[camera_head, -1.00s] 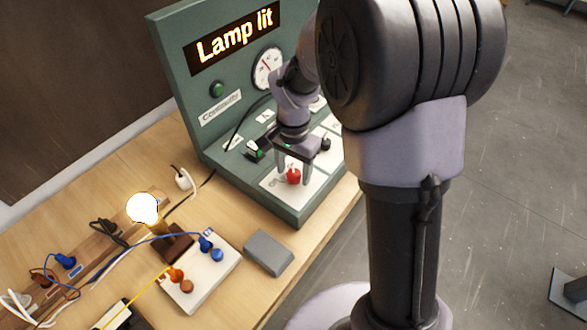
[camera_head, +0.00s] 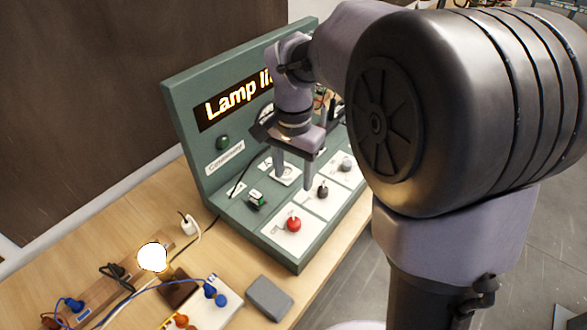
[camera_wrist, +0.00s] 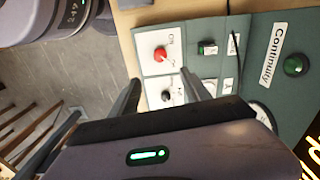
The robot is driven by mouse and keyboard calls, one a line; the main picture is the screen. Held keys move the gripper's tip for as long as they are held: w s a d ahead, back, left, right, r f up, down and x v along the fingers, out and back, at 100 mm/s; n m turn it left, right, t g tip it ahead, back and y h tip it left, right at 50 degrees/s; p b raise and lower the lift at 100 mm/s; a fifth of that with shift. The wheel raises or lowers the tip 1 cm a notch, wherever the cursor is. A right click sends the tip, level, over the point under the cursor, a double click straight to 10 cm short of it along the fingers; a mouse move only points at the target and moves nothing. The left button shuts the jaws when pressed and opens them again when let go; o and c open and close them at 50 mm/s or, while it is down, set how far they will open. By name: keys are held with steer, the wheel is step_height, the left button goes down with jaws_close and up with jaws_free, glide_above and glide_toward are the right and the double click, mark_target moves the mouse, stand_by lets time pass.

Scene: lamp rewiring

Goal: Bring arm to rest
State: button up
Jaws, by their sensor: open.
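My gripper (camera_head: 293,170) is open and empty. It hangs above the sloped front of the green test panel (camera_head: 188,110), with its two fingers pointing down. In the wrist view the open fingers (camera_wrist: 160,88) show either side of a black knob (camera_wrist: 167,95), with a red knob (camera_wrist: 160,54) beyond. In the head view the red knob (camera_head: 293,224) stands on a white plate below the gripper, apart from it. The black knob (camera_head: 323,190) is to its right. The panel display shows "Lamp li", the rest hidden by my arm. The bulb (camera_head: 152,257) glows white.
A grey block (camera_head: 270,298) lies on the wooden table (camera_head: 130,215) in front of the panel. A board with blue and orange plugs, a white plug (camera_head: 188,224) and several cables lie at the left. Open floor (camera_wrist: 70,75) lies beside the table.

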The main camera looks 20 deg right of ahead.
steer(key=s+a+f+n+t+y+b, duration=0.1)
steer(key=s+a+n+t+b, duration=0.1)
steer(key=s, duration=0.7)
steer(key=s+a+f+n+t+y+b, duration=0.1)
steer(key=s+n+t+b, duration=0.2)
steer(key=s+b, duration=0.3)
steer(key=s, duration=0.4)
steer(key=shift+a+t, duration=0.35)
steer(key=shift+t, duration=0.05)
steer(key=shift+f, duration=0.1)
